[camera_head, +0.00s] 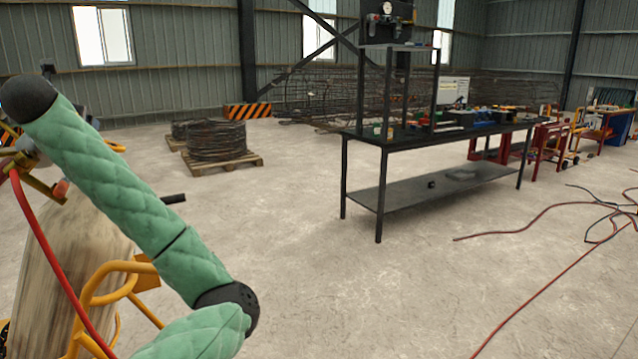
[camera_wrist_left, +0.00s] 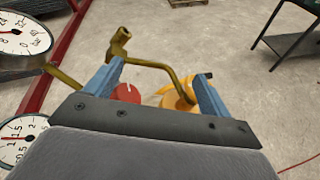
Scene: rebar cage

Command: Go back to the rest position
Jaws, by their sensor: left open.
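My left arm, in a green quilted cover, comes in from the left in the head view and bends at the lower left; its gripper is out of that frame. In the left wrist view my left gripper (camera_wrist_left: 160,72) is open, its two blue fingers apart. A bent brass pipe (camera_wrist_left: 150,65) runs beyond the fingers, and a red knob (camera_wrist_left: 127,93) and an orange-yellow part (camera_wrist_left: 177,98) show between them. I cannot tell whether the fingers touch any of these. My right gripper is in neither view.
Pressure gauges (camera_wrist_left: 22,35) stand close at the left in the wrist view. A worn cylinder (camera_head: 68,255) on a yellow cart (camera_head: 112,268) is beside my left arm. A black workbench (camera_head: 440,140) stands ahead. Cables (camera_head: 540,290) lie at right; the middle floor is clear.

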